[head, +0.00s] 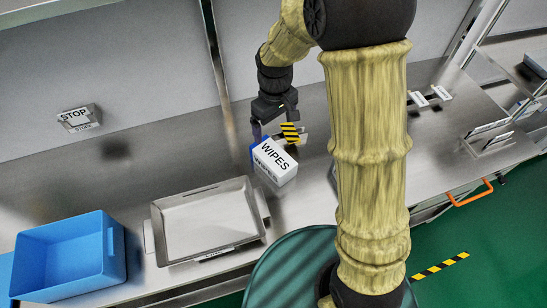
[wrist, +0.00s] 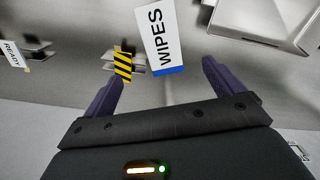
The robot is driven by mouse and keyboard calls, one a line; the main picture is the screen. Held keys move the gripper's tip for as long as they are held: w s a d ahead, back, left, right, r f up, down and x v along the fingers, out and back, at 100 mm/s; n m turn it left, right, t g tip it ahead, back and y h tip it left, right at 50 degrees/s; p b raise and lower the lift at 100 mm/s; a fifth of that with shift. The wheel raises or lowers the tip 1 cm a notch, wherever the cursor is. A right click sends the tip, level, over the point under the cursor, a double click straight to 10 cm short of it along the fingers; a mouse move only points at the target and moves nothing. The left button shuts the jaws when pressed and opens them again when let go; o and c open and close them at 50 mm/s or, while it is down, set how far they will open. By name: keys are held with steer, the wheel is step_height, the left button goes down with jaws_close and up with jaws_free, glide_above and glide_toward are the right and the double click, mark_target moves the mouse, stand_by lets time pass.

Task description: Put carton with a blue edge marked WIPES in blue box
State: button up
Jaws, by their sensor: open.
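The white carton marked WIPES (head: 276,161) stands on the metal worktop near the middle of the head view, its blue edge on the left side. In the wrist view the carton (wrist: 160,35) lies just beyond the fingertips, between their lines, with its blue edge towards my gripper. My gripper (head: 276,122) is open and empty, just behind and above the carton; its two fingers (wrist: 165,72) also show in the wrist view. I cannot tell whether a finger touches the carton. The blue box (head: 75,282) is at the lower left of the head view, its visible inside empty.
A shallow metal tray (head: 207,249) lies between the carton and the blue box. A black-and-yellow striped piece (head: 290,132) is close beside the carton, near the left finger in the wrist view (wrist: 123,66). A STOP sign block (head: 75,118) stands at the back left.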

mark_target(273, 154)
steer(key=shift+s, duration=0.15)
step_height(273, 154, down, 12)
steer(key=p, duration=0.2)
steer(key=shift+a+f+p, duration=0.1)
steer(key=shift+p, duration=0.25)
steer(key=shift+f, duration=0.1)
steer(key=shift+w+a+f+p, duration=0.15)
steer(key=shift+f+p, duration=0.5)
steer(key=shift+f, duration=0.6)
steer(key=shift+w+f+p, duration=0.1)
steer(key=shift+f+p, duration=0.5)
steer(key=shift+f, duration=0.65)
